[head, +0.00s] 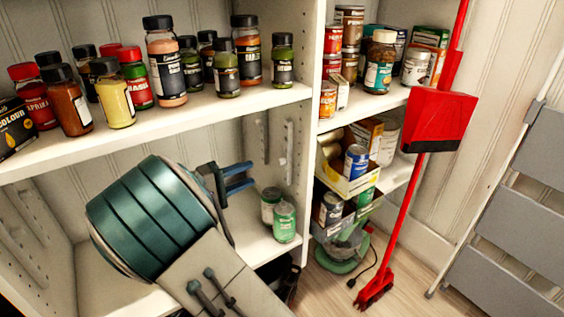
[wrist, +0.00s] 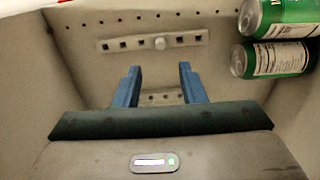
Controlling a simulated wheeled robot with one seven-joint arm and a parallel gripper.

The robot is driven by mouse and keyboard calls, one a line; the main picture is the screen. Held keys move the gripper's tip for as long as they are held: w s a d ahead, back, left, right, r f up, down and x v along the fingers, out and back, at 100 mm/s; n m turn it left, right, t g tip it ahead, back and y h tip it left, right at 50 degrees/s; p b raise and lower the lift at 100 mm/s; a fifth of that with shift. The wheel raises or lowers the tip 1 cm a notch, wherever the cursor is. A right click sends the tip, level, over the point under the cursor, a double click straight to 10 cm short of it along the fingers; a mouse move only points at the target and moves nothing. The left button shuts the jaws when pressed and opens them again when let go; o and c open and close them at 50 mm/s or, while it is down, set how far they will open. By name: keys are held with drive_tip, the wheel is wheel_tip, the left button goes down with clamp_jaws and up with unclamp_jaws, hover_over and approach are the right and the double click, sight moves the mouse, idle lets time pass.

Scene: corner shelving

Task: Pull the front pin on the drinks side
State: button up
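The shelf's side panel carries two perforated strips. The front strip (head: 289,140) has a small round pale pin (head: 283,161) on it. In the wrist view this pin (wrist: 160,43) sits mid-strip, beyond my fingertips. The rear strip (head: 262,132) shows in the wrist view between my fingers (wrist: 160,97); I cannot make out a pin on it. My gripper (head: 252,175) is under the spice shelf, its blue fingers pointing at the panel. In the wrist view my gripper (wrist: 159,68) is open and empty, apart from the pin.
Two green drink cans (head: 284,221) (wrist: 277,60) stand on the lower shelf (head: 262,250) near the panel, beside my gripper. The spice shelf (head: 200,112) with several jars is above my arm. A red dustpan (head: 440,120) and broom lean at the right.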

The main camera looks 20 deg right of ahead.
sight(279, 163)
drive_tip(key=shift+b+x, duration=0.7)
drive_tip(key=shift+x, duration=3.85)
clamp_jaws()
drive_tip(key=shift+a, duration=0.15)
drive_tip(key=shift+p+v, duration=0.85)
drive_tip(key=shift+v, duration=2.05)
drive_tip(key=shift+s, duration=0.1)
